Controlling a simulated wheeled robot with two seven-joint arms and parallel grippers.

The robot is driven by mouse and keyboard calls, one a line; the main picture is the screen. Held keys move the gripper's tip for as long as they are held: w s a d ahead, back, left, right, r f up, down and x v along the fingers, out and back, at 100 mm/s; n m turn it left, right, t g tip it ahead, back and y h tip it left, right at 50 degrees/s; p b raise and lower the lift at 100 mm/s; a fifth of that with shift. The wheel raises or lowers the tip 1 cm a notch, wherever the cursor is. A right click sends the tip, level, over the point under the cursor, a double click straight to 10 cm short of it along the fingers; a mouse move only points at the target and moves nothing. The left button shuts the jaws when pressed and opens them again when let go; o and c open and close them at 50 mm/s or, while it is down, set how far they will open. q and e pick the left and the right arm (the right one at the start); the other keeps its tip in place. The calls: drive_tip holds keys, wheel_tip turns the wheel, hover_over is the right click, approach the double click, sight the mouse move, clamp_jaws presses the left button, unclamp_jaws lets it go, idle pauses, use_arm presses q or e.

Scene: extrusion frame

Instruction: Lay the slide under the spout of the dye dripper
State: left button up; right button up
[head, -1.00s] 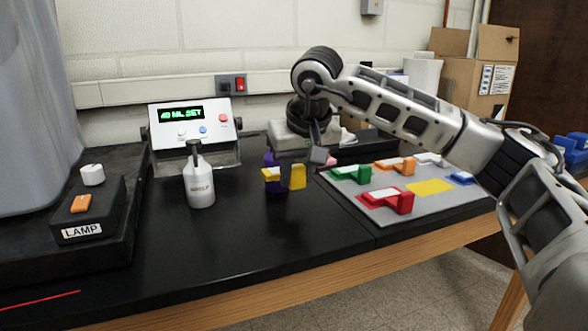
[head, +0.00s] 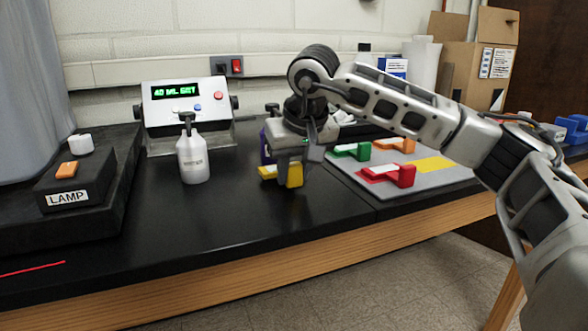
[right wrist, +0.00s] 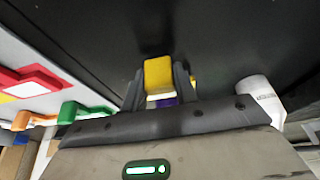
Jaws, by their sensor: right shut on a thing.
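My right gripper (head: 290,158) is shut on the yellow block-shaped end of the yellow slide (head: 294,175), over the black bench. The slide's flat end points left in the head view. In the right wrist view the yellow block (right wrist: 158,75) sits between the fingers. A purple thing (head: 264,148) stands just behind the gripper and is mostly hidden; it may be the dye dripper. Its spout cannot be made out, nor whether the slide is under it or touching the bench. My left gripper is not in view.
A white pump bottle (head: 193,158) stands left of the gripper, before a control box (head: 186,105) with a green display. A grey mat (head: 352,185) at right holds red (head: 405,175), green (head: 363,150) and orange slides. A lamp switch box (head: 62,190) is far left.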

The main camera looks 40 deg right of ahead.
drive_tip(key=shift+f+b, duration=0.3)
drive_tip(key=shift+f, duration=0.3)
drive_tip(key=o, duration=1.1)
drive_tip(key=p+v, duration=0.2)
drive_tip(key=v, duration=1.4)
drive_tip(key=shift+p, duration=0.35)
